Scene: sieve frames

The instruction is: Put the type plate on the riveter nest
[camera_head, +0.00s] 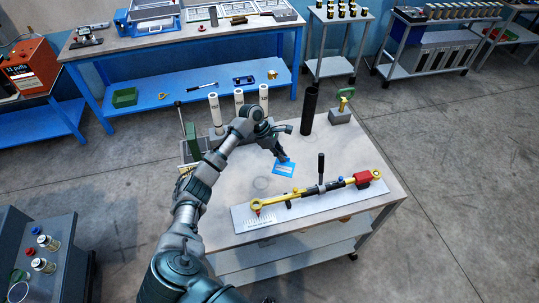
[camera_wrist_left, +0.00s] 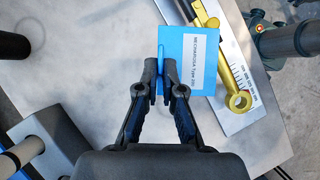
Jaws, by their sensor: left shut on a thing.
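The type plate (camera_head: 284,169) is a flat blue piece with a white printed label, over the middle of the work table. It also shows in the left wrist view (camera_wrist_left: 199,60), where the lettering includes "Type". My left gripper (camera_head: 281,157) is shut on one edge of the plate; its fingertips (camera_wrist_left: 161,76) meet there in the wrist view. I cannot tell how far the plate is above the table. A green upright device with a lever (camera_head: 190,135) stands at the table's left, partly behind my arm. I cannot tell for sure whether it holds the riveter nest. My right gripper is out of view.
A metal board (camera_head: 240,214) with a yellow and black tool (camera_head: 330,187) lies along the near side of the table. White cylinders (camera_head: 239,99), a tall dark tube (camera_head: 309,108) and a small grey block (camera_head: 340,116) stand at the back. The table's middle (camera_head: 245,175) is mostly clear.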

